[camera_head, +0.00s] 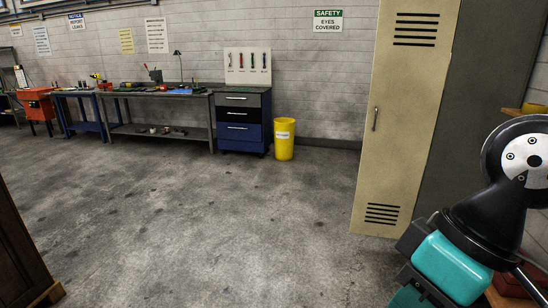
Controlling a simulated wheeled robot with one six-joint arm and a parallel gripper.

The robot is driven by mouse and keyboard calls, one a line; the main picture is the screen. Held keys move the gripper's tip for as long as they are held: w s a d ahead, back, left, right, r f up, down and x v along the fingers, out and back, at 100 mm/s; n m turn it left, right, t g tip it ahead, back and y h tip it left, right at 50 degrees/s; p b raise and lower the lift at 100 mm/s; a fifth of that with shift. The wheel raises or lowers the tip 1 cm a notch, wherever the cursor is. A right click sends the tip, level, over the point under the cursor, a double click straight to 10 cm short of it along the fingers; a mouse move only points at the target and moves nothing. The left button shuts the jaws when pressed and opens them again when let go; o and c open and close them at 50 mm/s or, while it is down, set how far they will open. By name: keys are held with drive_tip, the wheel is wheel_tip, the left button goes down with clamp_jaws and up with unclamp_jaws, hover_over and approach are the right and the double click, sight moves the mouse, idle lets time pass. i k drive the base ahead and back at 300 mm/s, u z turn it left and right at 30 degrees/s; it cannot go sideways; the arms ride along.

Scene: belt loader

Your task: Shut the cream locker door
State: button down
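The cream locker door (415,130) stands upright at the right of the head view, with dark vent slots near its top and bottom. A slim vertical handle (375,118) sits near its left edge. A dark grey panel (482,95) adjoins the door's right edge. The door's top is cut off by the frame, and I cannot tell from this view how far open it is. Part of my arm, black and teal, shows at the lower right, in front of the grey panel. My gripper's fingers are not visible.
Bare concrete floor (210,230) is clear left of the door. A yellow bin (284,140) and a blue drawer cabinet (241,137) stand at the back wall, beside workbenches (160,131). A dark brown wooden piece (18,255) stands at the lower left edge.

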sight(414, 39)
drive_tip(key=u, duration=0.25)
drive_tip(key=i, duration=2.15)
drive_tip(key=z, duration=0.85)
drive_tip(key=i, duration=1.85)
drive_tip(key=z, duration=1.05)
